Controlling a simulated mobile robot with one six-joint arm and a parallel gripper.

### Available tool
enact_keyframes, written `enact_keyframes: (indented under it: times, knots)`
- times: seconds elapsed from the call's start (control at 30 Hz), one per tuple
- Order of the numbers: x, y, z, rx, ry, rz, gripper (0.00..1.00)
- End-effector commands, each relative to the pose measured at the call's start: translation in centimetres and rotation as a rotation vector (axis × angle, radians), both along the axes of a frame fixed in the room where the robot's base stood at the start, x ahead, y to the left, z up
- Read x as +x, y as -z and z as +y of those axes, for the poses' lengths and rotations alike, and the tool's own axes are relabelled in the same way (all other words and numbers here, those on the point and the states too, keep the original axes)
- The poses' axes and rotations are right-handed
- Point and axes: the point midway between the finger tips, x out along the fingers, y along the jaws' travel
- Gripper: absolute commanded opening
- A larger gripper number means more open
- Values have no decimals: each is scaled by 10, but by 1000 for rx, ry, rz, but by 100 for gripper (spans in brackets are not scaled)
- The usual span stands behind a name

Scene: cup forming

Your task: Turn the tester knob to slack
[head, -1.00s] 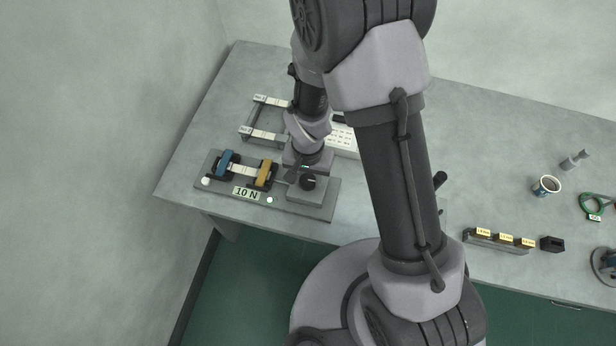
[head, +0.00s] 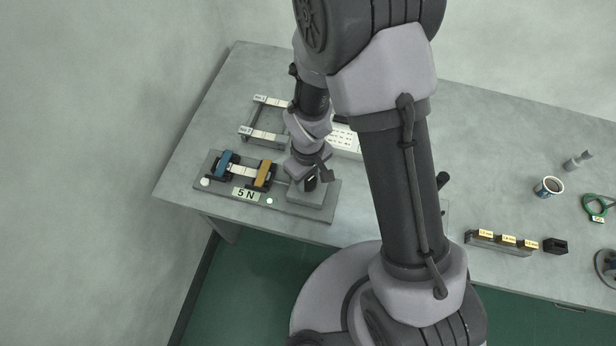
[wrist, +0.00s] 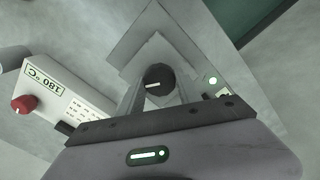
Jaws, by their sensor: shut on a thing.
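The tester (head: 210,183) lies at the left front of the table, with a blue clamp (head: 226,163) and a yellow clamp (head: 264,175) joined by a pale strip (head: 243,170). Its display (head: 246,195) reads 5 N. The black tester knob (wrist: 157,79) with a white pointer line shows in the wrist view on its grey block (head: 312,203). My gripper (wrist: 157,92) is shut on the knob, a finger on each side. In the head view my gripper (head: 314,178) covers most of the knob.
A box (wrist: 66,98) with a red knob and a 180 °C label stands at left in the wrist view. A rack (head: 264,122) stands behind the tester. A cup (head: 549,187), a green ring (head: 597,207) and a labelled block row (head: 500,243) are at right.

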Motion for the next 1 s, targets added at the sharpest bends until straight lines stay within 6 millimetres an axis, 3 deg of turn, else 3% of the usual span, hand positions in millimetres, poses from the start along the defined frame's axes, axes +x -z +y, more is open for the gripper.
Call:
enact_keyframes:
  times: [0.5, 1.0]
  knots:
    - [-1, 0, 0, 0, -420, 2, 0]
    - [-1, 0, 0, 0, -581, 2, 0]
